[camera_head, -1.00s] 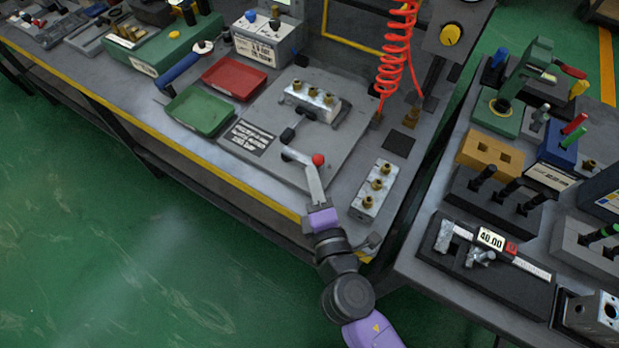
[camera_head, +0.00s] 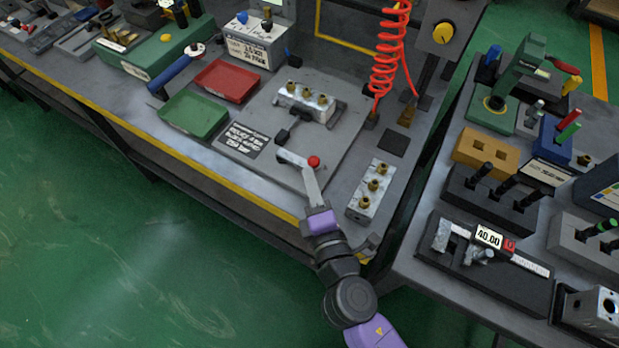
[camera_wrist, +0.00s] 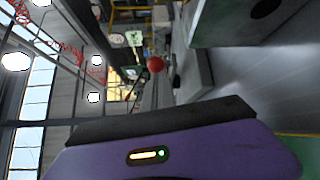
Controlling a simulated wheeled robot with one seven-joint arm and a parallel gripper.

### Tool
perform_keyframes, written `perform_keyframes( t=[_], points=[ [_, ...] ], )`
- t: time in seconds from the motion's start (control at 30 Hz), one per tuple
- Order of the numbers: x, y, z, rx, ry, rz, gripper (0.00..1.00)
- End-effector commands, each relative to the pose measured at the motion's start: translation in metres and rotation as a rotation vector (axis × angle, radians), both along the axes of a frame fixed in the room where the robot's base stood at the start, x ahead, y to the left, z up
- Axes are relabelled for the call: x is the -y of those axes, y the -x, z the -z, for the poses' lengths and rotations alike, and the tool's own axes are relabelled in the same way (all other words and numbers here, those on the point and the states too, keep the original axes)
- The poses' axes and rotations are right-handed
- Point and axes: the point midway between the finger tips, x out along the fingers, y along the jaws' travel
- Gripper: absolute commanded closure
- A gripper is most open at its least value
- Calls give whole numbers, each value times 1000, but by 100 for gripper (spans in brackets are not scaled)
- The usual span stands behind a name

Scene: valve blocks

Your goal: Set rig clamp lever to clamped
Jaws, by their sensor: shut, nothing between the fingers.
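The rig clamp lever (camera_head: 295,159) is a short pale bar with a red ball knob (camera_head: 314,162), near the front of the grey rig plate (camera_head: 335,150). A pale valve block (camera_head: 306,101) with several brass fittings sits on the plate, with a dark clamp part (camera_head: 283,135) in front of it. My gripper (camera_head: 309,174) is shut and empty, its tip just at the front side of the red knob. Whether it touches the knob I cannot tell. In the wrist view the red knob (camera_wrist: 155,64) shows beyond my purple gripper body; the fingertips are not clear there.
A second valve block (camera_head: 371,190) stands close to the right of my gripper. A green tray (camera_head: 193,113) and a red tray (camera_head: 227,81) lie to the left. A red coiled hose (camera_head: 388,65) hangs behind. A second bench with a caliper (camera_head: 487,240) is at right.

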Motion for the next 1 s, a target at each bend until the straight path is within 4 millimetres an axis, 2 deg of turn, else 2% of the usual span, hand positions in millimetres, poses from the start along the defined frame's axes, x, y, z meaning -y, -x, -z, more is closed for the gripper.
perform_keyframes(
  t=[0.03,0.3,0.43,0.6,1.0],
  points=[
    [20,1,0,2,7,43,100],
    [16,50,1,-5,7,14,100],
    [14,65,0,-6,7,4,100],
    [14,72,-2,-6,5,0,100],
    [13,72,-2,-7,5,-2,100]
  ],
)
